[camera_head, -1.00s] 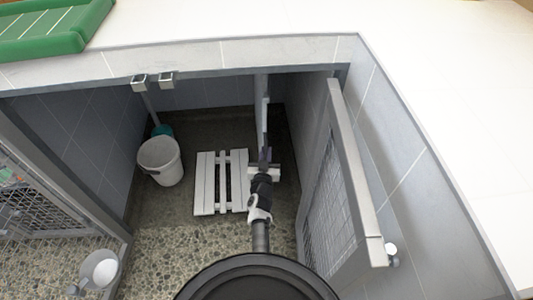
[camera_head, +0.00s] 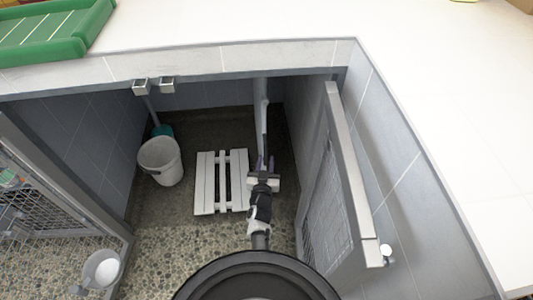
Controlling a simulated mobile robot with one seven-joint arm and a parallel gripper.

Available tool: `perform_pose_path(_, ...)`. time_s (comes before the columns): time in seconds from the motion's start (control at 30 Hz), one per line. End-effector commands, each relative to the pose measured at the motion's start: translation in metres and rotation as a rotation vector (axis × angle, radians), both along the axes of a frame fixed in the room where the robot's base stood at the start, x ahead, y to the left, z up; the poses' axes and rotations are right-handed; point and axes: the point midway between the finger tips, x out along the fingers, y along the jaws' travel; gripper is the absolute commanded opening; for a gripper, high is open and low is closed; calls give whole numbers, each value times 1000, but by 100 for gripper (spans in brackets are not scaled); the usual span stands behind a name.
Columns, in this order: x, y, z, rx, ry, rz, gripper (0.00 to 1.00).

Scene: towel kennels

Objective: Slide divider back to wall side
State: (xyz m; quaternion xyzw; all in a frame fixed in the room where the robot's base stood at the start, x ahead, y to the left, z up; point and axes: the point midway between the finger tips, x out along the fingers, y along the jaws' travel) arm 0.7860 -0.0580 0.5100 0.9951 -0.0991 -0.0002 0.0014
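A thin grey upright panel, which looks like the divider (camera_head: 262,115), stands edge-on inside the kennel, to the right of the white slatted board. My gripper (camera_head: 265,170) is at the near end of this panel, low over the kennel floor. Something purple shows at its fingers. The fingers are small and partly hidden by my wrist, so I cannot tell whether they are open or closed on the panel edge.
A white slatted board (camera_head: 222,181) lies on the floor. A white bucket (camera_head: 160,161) stands left. An open mesh gate (camera_head: 340,185) is close on the right. A small white bowl (camera_head: 102,268) is at lower left. Pebbled floor (camera_head: 185,245) in front is clear.

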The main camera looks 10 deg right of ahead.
Motion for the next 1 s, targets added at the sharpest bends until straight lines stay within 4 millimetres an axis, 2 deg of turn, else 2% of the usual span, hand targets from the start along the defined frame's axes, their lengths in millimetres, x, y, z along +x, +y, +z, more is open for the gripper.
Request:
perform_pose_path(0.03,-14,2,4,1,4,0,29)
perform_pose_path(0.2,-52,10,3,1,4,0,29)
perform_pose_path(0.43,-87,16,2,1,1,-1,29)
perform_pose_path(0.63,-96,18,1,1,-2,-2,29)
perform_pose_path(1.0,-96,18,1,1,-1,-2,29)
